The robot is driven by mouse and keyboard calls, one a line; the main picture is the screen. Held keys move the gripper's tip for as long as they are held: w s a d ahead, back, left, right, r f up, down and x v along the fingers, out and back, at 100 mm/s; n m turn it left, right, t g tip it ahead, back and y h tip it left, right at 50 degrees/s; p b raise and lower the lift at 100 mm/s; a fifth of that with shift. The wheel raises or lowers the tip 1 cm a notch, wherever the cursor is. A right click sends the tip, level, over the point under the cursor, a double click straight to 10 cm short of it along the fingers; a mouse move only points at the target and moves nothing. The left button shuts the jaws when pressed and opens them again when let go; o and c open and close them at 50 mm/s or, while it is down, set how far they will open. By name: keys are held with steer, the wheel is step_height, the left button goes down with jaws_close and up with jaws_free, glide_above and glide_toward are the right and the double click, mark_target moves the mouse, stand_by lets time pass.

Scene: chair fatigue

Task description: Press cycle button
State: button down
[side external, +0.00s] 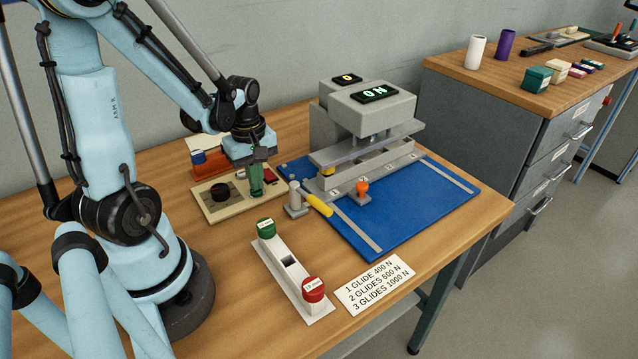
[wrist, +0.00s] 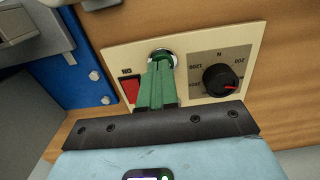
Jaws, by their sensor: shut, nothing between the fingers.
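A cream control panel (side external: 218,210) lies flat on the wooden table; it also fills the middle of the wrist view (wrist: 115,57). It carries a black dial (wrist: 219,80) with a red pointer and N markings, a red rocker switch (wrist: 130,90), and between them a round button of which a silver rim (wrist: 152,53) shows. My gripper (side external: 257,192) has green fingers, shut together and empty, pointing down over the panel. In the wrist view the fingertips (wrist: 160,64) cover most of the button. I cannot tell whether they touch it.
Right of the panel, a grey press (side external: 375,105) with a lit display stands on a blue plate (side external: 420,215). A yellow-handled lever (side external: 318,204) is close to my gripper. A white holder (side external: 276,264) with green and red caps and a label card (side external: 375,284) lie in front.

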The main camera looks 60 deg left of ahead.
step_height(320, 180, up, 7)
stand_by(0.6)
steer(key=shift+f, duration=0.1)
stand_by(0.4)
steer(key=w+d+r+m+t, duration=0.1)
steer(key=d+m+t, duration=0.1)
steer(key=d+m, duration=0.2)
steer(key=w+d+r+m+t, duration=0.2)
steer(key=d+m, duration=0.3)
steer(key=m, duration=0.2)
steer(key=w+d+r+m+t, duration=0.1)
steer(key=d+m+t, duration=0.1)
steer(key=d+m, duration=0.3)
steer(key=shift+w+d+r+m+t, duration=0.1)
steer(key=shift+w+r+m+t, duration=0.2)
steer(key=shift+r+m, duration=0.1)
steer(key=shift+w+d+r+m+t, duration=0.1)
steer(key=shift+d+r+m+t, duration=0.15)
steer(key=shift+d+m, duration=0.3)
